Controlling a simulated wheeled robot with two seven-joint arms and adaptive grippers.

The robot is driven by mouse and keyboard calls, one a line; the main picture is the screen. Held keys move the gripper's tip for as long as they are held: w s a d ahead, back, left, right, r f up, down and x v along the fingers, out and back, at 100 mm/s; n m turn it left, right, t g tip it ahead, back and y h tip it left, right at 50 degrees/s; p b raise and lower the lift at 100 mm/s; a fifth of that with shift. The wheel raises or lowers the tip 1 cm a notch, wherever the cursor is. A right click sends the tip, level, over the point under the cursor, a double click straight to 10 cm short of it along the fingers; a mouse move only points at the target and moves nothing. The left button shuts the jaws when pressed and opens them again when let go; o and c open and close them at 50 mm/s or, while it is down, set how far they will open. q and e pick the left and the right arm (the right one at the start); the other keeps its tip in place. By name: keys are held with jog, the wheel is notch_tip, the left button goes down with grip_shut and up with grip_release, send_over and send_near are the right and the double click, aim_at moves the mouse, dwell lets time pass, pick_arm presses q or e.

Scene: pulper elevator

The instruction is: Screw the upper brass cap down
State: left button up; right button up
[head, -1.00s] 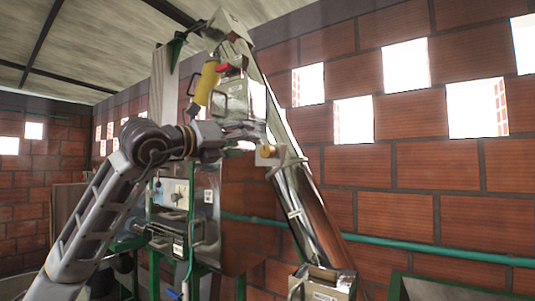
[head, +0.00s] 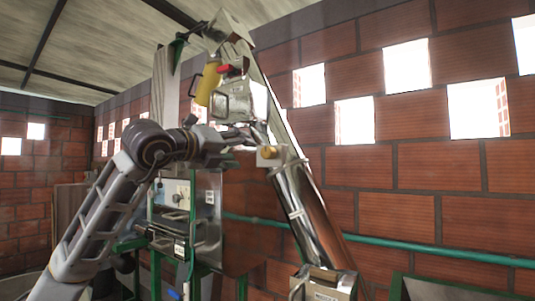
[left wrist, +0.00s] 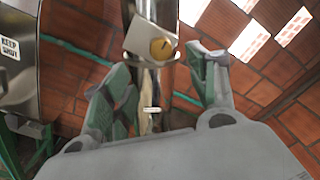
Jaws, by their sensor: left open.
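The brass cap (head: 268,152) is a round gold knob on a pale metal bracket partway up the slanting steel elevator tube (head: 297,205). In the left wrist view the cap (left wrist: 162,48) faces me on the bracket. My left gripper (head: 243,140) is open, just left of the cap in the head view. In the left wrist view my two fingers (left wrist: 160,75) are spread wide, with the cap between and beyond their tips; they look apart from it. I cannot tell how far the cap is screwed down. My right gripper is not in view.
A steel hopper (head: 234,100) and a yellow cylinder (head: 208,82) stand above my left gripper. A control panel (head: 176,196) is below it. A steel box (head: 322,284) sits at the tube's foot. A green pipe (head: 430,250) runs along the brick wall.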

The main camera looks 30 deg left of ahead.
aim_at(265, 152)
pick_arm(q)
jog(key=w+p, duration=0.1)
jog(key=w, duration=0.3)
jog(key=w+d+p, duration=0.1)
jog(key=w, duration=0.2)
jog(key=w+d+p, duration=0.1)
jog(key=w+p, duration=0.1)
jog(key=w, duration=0.2)
jog(key=shift+w+r, duration=0.1)
jog(key=shift+w, duration=0.25)
jog(key=shift+w+d, duration=0.15)
jog(key=shift+w, duration=0.65)
jog(key=c, duration=1)
jog(key=shift+c, duration=0.2)
